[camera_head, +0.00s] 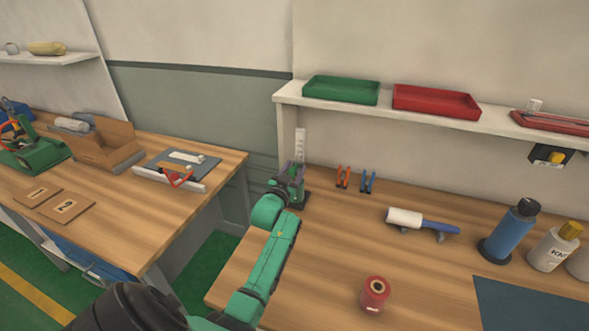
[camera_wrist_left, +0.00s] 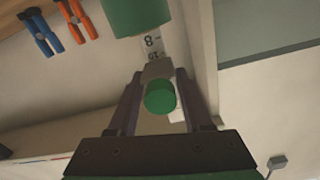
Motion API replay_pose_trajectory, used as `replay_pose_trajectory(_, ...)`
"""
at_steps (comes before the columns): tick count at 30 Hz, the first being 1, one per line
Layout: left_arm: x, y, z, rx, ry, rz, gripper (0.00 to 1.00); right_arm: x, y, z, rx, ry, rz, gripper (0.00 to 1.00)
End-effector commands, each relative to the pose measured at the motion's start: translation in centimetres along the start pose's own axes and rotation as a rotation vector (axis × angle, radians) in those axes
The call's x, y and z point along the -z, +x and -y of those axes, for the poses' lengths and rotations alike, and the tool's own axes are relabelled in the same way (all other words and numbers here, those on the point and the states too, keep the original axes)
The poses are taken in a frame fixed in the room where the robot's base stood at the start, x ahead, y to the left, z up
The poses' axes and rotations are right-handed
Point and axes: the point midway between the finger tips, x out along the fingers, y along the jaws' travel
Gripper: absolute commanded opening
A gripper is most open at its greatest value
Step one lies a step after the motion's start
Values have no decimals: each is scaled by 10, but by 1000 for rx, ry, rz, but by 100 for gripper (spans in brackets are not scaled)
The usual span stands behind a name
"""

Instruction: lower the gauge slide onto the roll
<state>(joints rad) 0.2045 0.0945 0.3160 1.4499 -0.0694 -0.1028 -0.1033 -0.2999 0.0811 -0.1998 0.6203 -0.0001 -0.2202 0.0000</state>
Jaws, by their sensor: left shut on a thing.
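The height gauge stands on the right table, its white scale (camera_head: 300,145) upright above a dark base (camera_head: 302,203). My left gripper (camera_head: 292,171) is at the gauge, shut on the gauge slide. In the left wrist view the slide (camera_wrist_left: 157,68) is a grey piece with a round green knob (camera_wrist_left: 160,97), between my gripper's fingers (camera_wrist_left: 156,88). A green cylinder, apparently the roll (camera_wrist_left: 137,14), shows at the top edge, partly cut off. A gap with scale marks (camera_wrist_left: 152,45) shows between roll and slide. My gripper mostly hides the slide in the head view. My right gripper is out of view.
Orange pliers (camera_head: 343,177) and blue pliers (camera_head: 367,182) are close right of the gauge. A shelf (camera_head: 415,114) with trays hangs above. The tabletop between is clear.

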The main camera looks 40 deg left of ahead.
Motion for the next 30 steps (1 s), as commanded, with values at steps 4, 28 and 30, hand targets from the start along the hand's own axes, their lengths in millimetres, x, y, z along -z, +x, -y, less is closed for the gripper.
replay_pose_trajectory(4,1,0,1,1,2,1,67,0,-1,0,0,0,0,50)
replay_pose_trajectory(28,-3,-89,0,0,2,3,67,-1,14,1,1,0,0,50)
replay_pose_trajectory(30,-4,-108,0,0,0,5,67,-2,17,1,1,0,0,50)
